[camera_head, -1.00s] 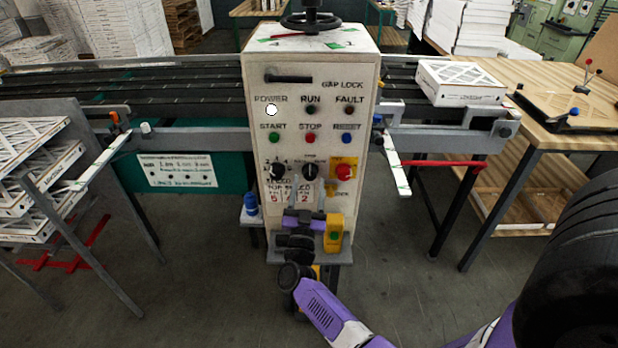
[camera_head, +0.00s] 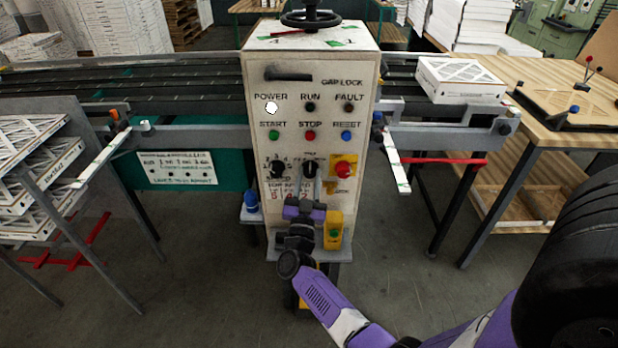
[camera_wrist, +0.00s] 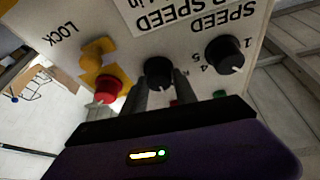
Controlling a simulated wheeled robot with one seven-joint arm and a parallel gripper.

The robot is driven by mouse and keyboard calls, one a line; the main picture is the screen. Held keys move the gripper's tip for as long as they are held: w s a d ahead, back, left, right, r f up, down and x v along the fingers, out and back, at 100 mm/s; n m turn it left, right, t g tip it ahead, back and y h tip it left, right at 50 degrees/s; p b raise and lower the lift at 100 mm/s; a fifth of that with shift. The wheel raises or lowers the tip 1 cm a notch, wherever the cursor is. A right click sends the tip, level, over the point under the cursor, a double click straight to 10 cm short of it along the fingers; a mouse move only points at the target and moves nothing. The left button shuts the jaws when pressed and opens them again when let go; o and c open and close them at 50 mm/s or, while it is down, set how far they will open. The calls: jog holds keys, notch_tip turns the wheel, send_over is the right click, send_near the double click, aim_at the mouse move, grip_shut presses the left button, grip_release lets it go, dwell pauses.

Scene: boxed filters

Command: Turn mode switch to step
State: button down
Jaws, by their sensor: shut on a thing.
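The mode switch is the black rotary knob (camera_head: 310,168) in the middle of the lower row on the white control panel (camera_head: 330,120). My gripper (camera_head: 310,180) reaches up to it from below and in front. In the wrist view, which shows the panel upside down, the knob (camera_wrist: 158,70) is between the two dark fingers of my gripper (camera_wrist: 161,82). The fingers are shut on it, one on each side. The fingers and the small size hide which position the pointer marks.
A black speed knob (camera_head: 278,170) is left of the switch and a red emergency button (camera_head: 343,170) on yellow is right. Green, red and blue buttons are above. A yellow box (camera_head: 334,230) and a blue-capped bottle (camera_head: 251,202) stand lower down, close to my gripper.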

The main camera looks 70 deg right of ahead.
jog(key=c, duration=1)
grip_release()
jog(key=shift+o, duration=0.2)
jog(key=b+v, duration=0.1)
jog(key=v, duration=0.6)
jog(key=shift+a+b, duration=0.3)
jog(key=shift+a, duration=0.1)
jog(key=shift+s+f, duration=0.1)
